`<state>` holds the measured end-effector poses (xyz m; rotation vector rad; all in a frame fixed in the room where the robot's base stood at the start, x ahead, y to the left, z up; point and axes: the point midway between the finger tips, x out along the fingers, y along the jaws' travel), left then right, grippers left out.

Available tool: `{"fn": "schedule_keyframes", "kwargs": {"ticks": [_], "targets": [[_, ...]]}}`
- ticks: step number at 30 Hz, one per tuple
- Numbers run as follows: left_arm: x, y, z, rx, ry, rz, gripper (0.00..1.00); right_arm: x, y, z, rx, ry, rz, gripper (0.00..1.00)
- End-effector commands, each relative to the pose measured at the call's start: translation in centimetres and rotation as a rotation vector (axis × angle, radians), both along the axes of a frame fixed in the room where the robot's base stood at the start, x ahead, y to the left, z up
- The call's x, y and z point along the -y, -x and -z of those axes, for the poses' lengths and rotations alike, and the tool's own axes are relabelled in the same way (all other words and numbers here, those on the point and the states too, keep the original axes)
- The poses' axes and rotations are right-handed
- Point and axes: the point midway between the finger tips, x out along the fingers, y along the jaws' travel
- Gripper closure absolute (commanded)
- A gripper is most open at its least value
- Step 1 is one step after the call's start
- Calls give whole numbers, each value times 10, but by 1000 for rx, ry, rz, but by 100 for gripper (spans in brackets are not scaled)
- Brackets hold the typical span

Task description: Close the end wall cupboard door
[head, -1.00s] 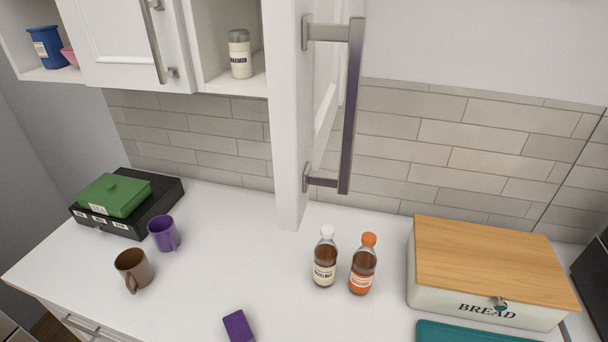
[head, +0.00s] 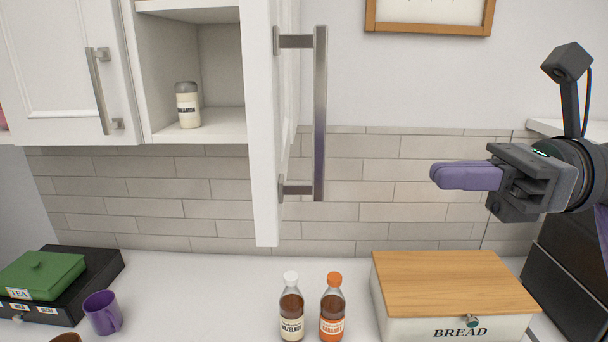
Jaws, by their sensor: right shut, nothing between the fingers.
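The end wall cupboard door (head: 263,120) is white and stands wide open, seen nearly edge-on, jutting toward me. Its long grey bar handle (head: 320,115) is on the right-hand face. The open cupboard interior (head: 220,70) to its left holds a cinnamon-like jar (head: 188,105) on the bottom shelf. My right gripper (head: 436,175) has purple fingers, shut and empty, pointing left. It is to the right of the door and handle, clearly apart from them, above the bread box. My left gripper is not in view.
A neighbouring cupboard door (head: 60,70) at left is shut. Below stand two syrup bottles (head: 291,310) (head: 332,312), a bread box with wooden lid (head: 450,285), a purple mug (head: 102,313) and a green tea box (head: 40,275). The air between gripper and handle is clear.

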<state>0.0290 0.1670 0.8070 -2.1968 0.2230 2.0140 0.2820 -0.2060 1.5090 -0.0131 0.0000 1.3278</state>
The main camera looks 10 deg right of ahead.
Motion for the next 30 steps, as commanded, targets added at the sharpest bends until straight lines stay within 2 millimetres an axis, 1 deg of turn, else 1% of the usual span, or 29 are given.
{"fn": "schedule_keyframes", "kwargs": {"ticks": [1, 3, 12, 16, 21, 30], "targets": [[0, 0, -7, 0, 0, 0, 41, -8, -1, -3, -1, -2, -4, 100], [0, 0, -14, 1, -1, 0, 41, -23, -5, -5, -4, -4, -6, 100], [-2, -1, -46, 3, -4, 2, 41, -87, -20, -6, -6, -11, -7, 100], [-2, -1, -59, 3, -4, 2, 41, -108, -26, -5, -7, -11, -7, 100], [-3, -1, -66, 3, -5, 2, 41, -124, -30, -2, -7, -10, -5, 100], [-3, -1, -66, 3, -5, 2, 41, -126, -31, 0, -7, -10, -3, 100]]}}
